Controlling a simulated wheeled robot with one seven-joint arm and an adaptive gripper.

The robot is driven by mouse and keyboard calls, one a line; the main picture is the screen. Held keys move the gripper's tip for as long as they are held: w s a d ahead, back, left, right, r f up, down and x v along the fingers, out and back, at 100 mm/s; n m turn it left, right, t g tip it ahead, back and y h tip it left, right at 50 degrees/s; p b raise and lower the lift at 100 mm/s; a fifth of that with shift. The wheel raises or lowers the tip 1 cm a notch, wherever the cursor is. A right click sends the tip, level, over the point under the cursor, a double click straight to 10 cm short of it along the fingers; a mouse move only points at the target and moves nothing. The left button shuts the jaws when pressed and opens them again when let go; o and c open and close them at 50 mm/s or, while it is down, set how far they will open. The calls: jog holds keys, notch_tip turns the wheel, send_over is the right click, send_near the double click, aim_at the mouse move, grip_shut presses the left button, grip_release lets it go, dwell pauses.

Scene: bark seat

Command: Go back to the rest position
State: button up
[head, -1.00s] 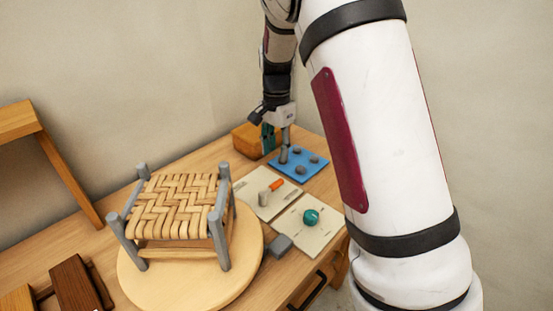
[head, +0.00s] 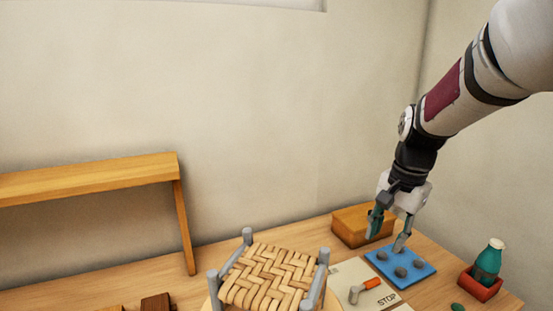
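My gripper (head: 388,243) hangs at the right in the head view, fingers pointing down. Its two fingers stand apart, with nothing seen between them. It is above the far-left part of a blue mat (head: 417,280) that carries several dark grey round pieces. One finger shows in front of a wooden box (head: 346,232) behind the mat. The woven bark seat (head: 268,277) with its grey posts stands at the bottom middle, well left of my gripper; its lower part is cut off by the picture edge.
A pale board (head: 372,299) with an orange-handled lever and the word STOP lies between seat and mat. A teal bottle (head: 487,264) stands in a red tray (head: 480,287) at the right. A wooden rack (head: 90,178) stands at the left. The wall is close behind the table.

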jog(key=s+a+r+n+t, duration=0.1)
jog(key=s+r+n, duration=0.1)
jog(key=s, duration=0.6)
jog(key=s+a+r+n+t, duration=0.1)
jog(key=s+a+r+n, duration=0.1)
jog(key=s+n, duration=0.3)
jog(key=s+a+r+n+t, duration=0.1)
jog(key=s+r+n, duration=0.1)
jog(key=s, duration=0.8)
jog(key=shift+s+a+r+n+t+h, duration=0.3)
jog(key=shift+s+a+n+t+h, duration=0.1)
jog(key=shift+n, duration=0.3)
